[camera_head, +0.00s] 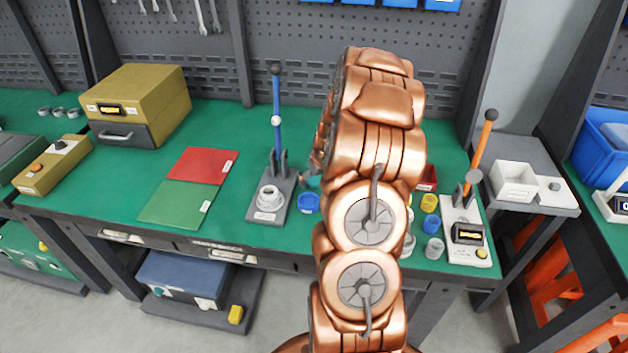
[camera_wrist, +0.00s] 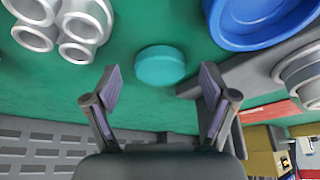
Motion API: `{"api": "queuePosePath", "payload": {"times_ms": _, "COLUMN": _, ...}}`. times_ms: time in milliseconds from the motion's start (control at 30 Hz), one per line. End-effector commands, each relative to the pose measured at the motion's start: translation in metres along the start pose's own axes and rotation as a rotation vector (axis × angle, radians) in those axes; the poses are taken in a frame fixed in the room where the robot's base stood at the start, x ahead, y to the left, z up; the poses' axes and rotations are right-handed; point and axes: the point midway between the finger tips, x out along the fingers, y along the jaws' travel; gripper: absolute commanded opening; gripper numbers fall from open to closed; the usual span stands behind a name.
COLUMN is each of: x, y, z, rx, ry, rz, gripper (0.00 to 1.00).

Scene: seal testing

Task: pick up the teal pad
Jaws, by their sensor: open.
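The teal pad (camera_wrist: 160,66) is a small round disc lying flat on the green bench top in the wrist view. My gripper (camera_wrist: 157,88) is open and empty, its two dark fingers spread wide. In the picture the pad appears between and just beyond the fingertips, with no visible contact.
In the head view, a blue-handled press (camera_head: 275,150) stands left of my arm and an orange-handled one (camera_head: 478,165) right. Red and green mats (camera_head: 175,205) lie left.

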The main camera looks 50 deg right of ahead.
Motion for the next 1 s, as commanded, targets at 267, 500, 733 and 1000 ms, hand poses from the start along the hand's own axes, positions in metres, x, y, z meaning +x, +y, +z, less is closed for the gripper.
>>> {"api": "queuePosePath", "payload": {"times_ms": 267, "x": 0.0000, "y": 0.0002, "z": -0.0001, "rx": 0.000, "ry": 0.000, "rz": 0.000, "gripper": 0.74}}
{"api": "queuePosePath", "payload": {"times_ms": 500, "x": -0.0001, "y": 0.0002, "z": 0.0000, "rx": 0.000, "ry": 0.000, "rz": 0.000, "gripper": 0.49}}
{"api": "queuePosePath", "payload": {"times_ms": 733, "x": -0.0001, "y": 0.0003, "z": 0.0000, "rx": 0.001, "ry": 0.000, "rz": 0.000, "gripper": 0.25}}
{"api": "queuePosePath", "payload": {"times_ms": 1000, "x": -0.0007, "y": 0.0003, "z": -0.0003, "rx": 0.000, "ry": 0.000, "rz": 0.000, "gripper": 0.22}}
